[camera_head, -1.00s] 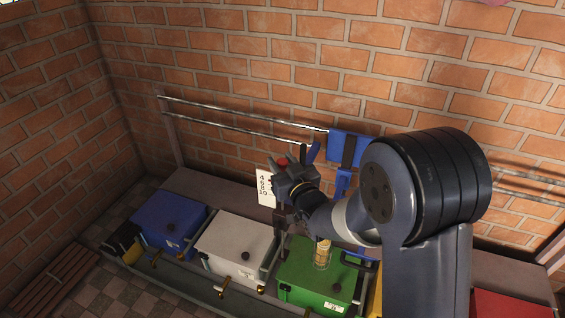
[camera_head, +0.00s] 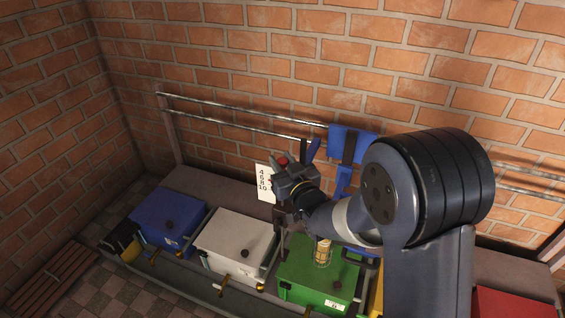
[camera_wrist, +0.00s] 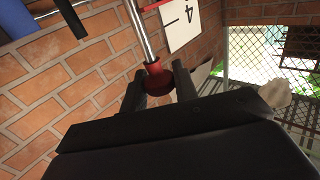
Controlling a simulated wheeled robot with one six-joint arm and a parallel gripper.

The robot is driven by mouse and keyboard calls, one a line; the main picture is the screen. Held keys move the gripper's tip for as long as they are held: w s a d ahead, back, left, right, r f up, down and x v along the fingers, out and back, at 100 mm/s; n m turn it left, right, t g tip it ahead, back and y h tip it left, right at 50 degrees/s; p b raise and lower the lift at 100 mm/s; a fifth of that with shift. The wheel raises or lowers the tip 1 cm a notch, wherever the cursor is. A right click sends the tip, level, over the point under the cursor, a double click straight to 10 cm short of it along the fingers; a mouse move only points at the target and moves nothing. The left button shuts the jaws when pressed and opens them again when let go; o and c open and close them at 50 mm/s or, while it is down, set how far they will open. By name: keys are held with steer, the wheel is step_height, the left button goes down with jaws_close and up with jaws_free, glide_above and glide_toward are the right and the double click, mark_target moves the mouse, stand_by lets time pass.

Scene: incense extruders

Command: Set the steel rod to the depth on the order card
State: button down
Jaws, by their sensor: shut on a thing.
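The steel rod (camera_wrist: 141,30) runs down from the top of the wrist view to a red knob (camera_wrist: 157,80). My gripper (camera_wrist: 160,86) is shut on this knob, one dark finger on each side. In the head view my gripper (camera_head: 284,176) is beside the white scale card (camera_head: 263,180), with the red knob (camera_head: 281,161) at its top. The scale card reads 4, 6, 8, 10, and a small red mark shows at its right edge, near the 8. The wrist view shows only the card's 4 (camera_wrist: 191,14) and a red bar. I cannot make out an order card.
Blue (camera_head: 168,222), white (camera_head: 236,246) and green (camera_head: 312,270) boxes stand in a row on the bench below. A blue block (camera_head: 347,145) is on wall rails (camera_head: 230,118) close behind my gripper.

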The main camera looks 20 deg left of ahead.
step_height(320, 180, down, 2)
steer(key=shift+f+b, duration=0.2)
steer(key=shift+b, duration=0.7)
steer(key=shift+r, duration=0.1)
steer(key=c, duration=1.1)
jaws_free()
steer(key=v, duration=1)
steer(key=shift+s+d, duration=0.25)
steer(key=shift+d, duration=0.05)
